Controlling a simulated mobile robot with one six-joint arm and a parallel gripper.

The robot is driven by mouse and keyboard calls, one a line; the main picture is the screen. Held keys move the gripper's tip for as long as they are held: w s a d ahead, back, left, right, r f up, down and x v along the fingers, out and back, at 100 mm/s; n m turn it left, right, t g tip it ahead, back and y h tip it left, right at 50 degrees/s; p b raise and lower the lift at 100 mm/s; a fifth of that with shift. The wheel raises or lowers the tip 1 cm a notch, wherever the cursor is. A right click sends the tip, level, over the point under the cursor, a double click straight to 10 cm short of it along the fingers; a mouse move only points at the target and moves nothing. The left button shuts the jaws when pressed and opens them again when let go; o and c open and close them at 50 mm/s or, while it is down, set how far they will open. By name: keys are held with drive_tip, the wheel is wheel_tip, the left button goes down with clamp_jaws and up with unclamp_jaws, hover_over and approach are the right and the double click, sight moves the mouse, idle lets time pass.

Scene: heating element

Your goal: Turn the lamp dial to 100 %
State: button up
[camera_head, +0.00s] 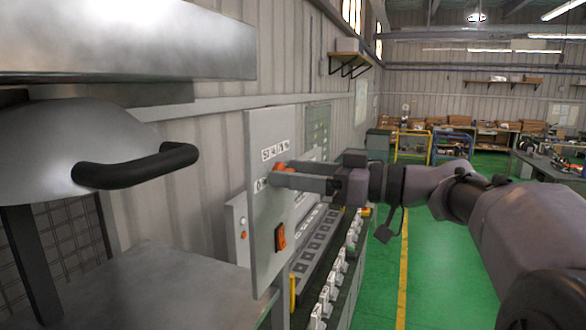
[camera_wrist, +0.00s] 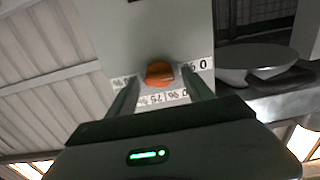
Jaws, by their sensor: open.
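The lamp dial is an orange knob on a pale grey upright panel (camera_head: 262,222). In the wrist view the dial (camera_wrist: 159,73) sits between my two fingertips, with printed labels around it, including 0 and 75 %; the picture is turned over. Which label the dial points at I cannot tell. My gripper (camera_head: 285,174) reaches the panel from the right in the head view and is open. In the wrist view its fingers (camera_wrist: 160,80) stand on either side of the dial, and contact with it is unclear. In the head view the fingers partly hide the dial and its labels.
An orange-red rocker switch (camera_head: 281,237) sits lower on the same panel. A metal housing with a black handle (camera_head: 135,166) is at the left. Behind the panel runs a bench with a row of switches (camera_head: 325,285). Green floor lies open to the right.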

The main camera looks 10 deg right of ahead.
drive_tip(key=shift+s, duration=0.1)
drive_tip(key=shift+c, duration=1.1)
clamp_jaws()
